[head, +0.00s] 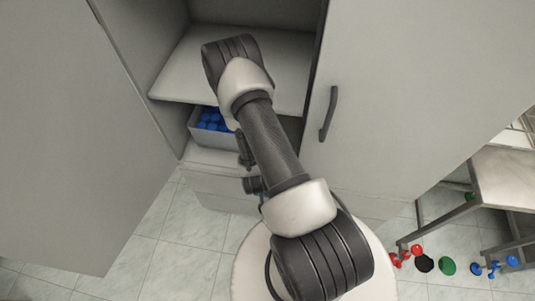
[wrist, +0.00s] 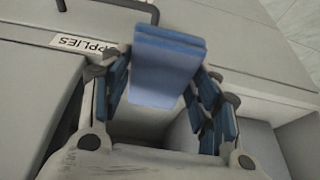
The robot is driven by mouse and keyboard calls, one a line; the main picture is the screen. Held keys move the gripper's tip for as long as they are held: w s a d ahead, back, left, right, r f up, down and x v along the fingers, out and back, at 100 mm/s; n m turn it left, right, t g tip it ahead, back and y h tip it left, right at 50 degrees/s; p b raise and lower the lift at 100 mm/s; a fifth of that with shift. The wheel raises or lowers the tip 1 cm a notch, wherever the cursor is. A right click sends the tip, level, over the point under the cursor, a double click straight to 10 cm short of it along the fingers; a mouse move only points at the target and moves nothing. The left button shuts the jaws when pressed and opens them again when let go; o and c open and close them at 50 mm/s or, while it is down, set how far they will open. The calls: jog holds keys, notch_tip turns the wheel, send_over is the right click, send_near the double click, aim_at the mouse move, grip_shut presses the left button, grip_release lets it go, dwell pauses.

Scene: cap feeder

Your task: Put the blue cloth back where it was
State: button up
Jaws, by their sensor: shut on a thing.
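The blue cloth (wrist: 168,58) looks like a folded, layered block in the wrist view. My gripper (wrist: 162,75) is shut on it, with a blue-padded finger on either side. Below the cloth is a pale grey hollow with light walls; I cannot tell whether the cloth touches it. A grey front with a white label (wrist: 83,45) reading "PPLIES", its start hidden, lies at the upper left.
An open cabinet has a shelf (head: 185,72) and, under it, a grey bin (head: 213,138) of blue caps (head: 211,118). Its open door (head: 75,150) stands left; a handled door (head: 420,90) is right. Red, black, green and blue pieces lie on the floor by a metal table (head: 505,180).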

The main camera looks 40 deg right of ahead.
jog(key=w+d, duration=0.3)
jog(key=w+d+b, duration=0.1)
jog(key=w+d, duration=0.1)
jog(key=d, duration=0.2)
jog(key=w+d+b, duration=0.1)
jog(key=w+d, duration=0.2)
jog(key=shift+w+d, duration=0.15)
jog(key=shift+w, duration=0.15)
jog(key=shift+a+b+x, duration=0.15)
jog(key=shift+b+x, duration=0.25)
jog(key=shift+x, duration=0.45)
jog(key=shift+a+b+x, duration=0.1)
jog(key=shift+b+x, duration=0.3)
jog(key=shift+x, duration=0.45)
jog(key=shift+s+f, duration=0.2)
jog(key=shift+f, duration=0.15)
jog(key=o, duration=1)
